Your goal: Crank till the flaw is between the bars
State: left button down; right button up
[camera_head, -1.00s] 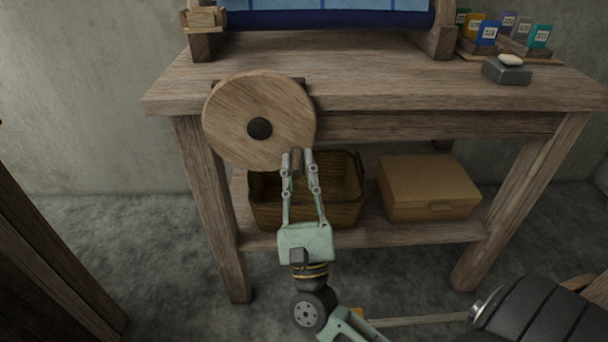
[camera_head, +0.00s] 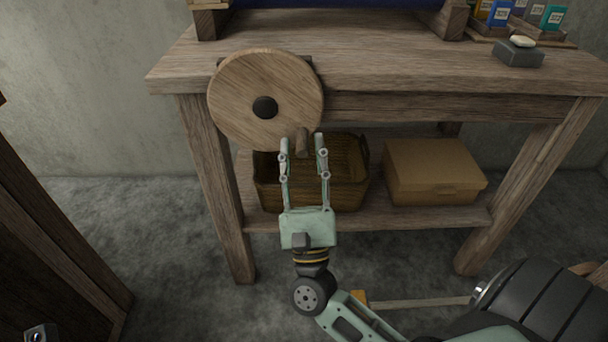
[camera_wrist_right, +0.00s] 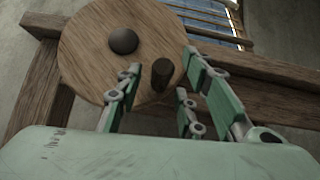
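The round wooden crank disc (camera_head: 240,95) with a dark hub is at the loom table's front left. Its short peg handle (camera_head: 302,143) sticks out at the lower right of the disc. My right gripper (camera_head: 302,142) is open around the handle, with a finger on each side and gaps between. The right wrist view also shows the handle (camera_wrist_right: 162,73) between the spread fingers, apparently untouched. Only the lower edge of the dark blue cloth roll (camera_head: 340,3) shows in the head view. A strip of blue cloth (camera_wrist_right: 205,22) shows in the wrist view. My left gripper is not in view.
A wicker basket (camera_head: 340,188) and a cardboard box (camera_head: 432,172) stand on the shelf under the table (camera_head: 440,68). A dark block with a pale top (camera_head: 518,55) and several coloured packets (camera_head: 499,13) are at the right. Floor in front is mostly clear.

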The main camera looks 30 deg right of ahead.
jog(key=v, duration=1.1)
jog(key=shift+a, duration=0.1)
